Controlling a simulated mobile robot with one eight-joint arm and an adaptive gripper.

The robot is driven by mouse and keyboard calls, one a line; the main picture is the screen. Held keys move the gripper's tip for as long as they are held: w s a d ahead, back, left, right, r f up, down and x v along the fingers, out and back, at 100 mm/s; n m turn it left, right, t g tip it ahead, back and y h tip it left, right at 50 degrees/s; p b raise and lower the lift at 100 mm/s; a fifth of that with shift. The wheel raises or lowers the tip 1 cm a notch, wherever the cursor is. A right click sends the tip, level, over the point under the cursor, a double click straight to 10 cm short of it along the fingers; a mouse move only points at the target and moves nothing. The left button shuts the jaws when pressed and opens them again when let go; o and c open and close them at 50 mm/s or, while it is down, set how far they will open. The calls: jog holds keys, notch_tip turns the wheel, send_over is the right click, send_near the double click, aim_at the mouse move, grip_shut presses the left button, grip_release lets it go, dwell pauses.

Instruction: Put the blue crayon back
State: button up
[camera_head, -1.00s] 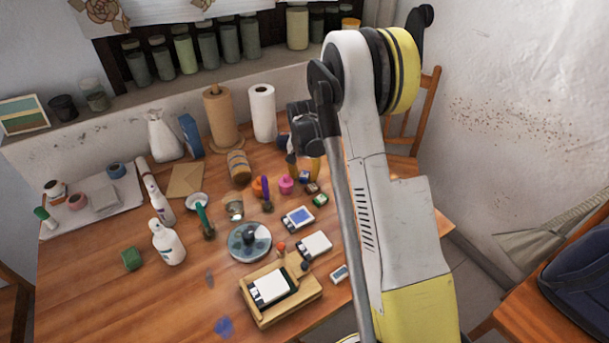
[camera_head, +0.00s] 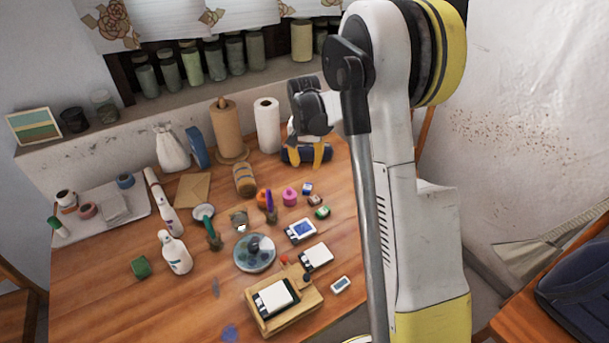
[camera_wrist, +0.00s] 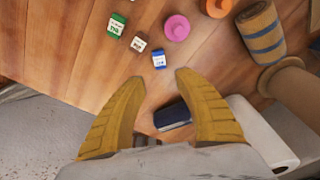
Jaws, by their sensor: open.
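A small blue block with a white label (camera_head: 307,188), the likeliest blue crayon, lies on the wooden table; its label is too small to read. It also shows in the wrist view (camera_wrist: 158,60), just beyond the fingertips. Similar brown (camera_wrist: 138,43) and green (camera_wrist: 116,25) blocks lie in a slanting row with it. My gripper (camera_head: 306,163) is above the back right of the table, its yellow fingers spread and empty. In the wrist view the gripper (camera_wrist: 159,76) has a dark blue roll (camera_wrist: 172,115) below and between its fingers, partly hidden.
A pink round piece (camera_head: 290,196) and an orange one stand left of the blocks. Paper rolls (camera_head: 267,125) stand at the back. A wooden box (camera_head: 306,301) with a white-topped pad, and other pads, are in front.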

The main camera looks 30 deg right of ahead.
jog(key=s+a+r+n+t, duration=0.1)
jog(key=s+a+r+n, duration=0.1)
jog(key=s+a+r, duration=0.4)
jog(key=s+a+r+n+t, duration=0.2)
jog(key=s+a+r, duration=0.15)
jog(key=r, duration=0.45)
jog(key=s+a+r+n+t, duration=0.1)
jog(key=s+a+n, duration=0.1)
jog(key=s, duration=0.6)
jog(key=s+a+n+t, duration=0.2)
jog(key=s+a, duration=0.3)
jog(key=s, duration=0.3)
jog(key=shift+s+a+r+y, duration=0.25)
jog(key=shift+a+r+y, duration=0.05)
jog(key=shift+r+y, duration=0.1)
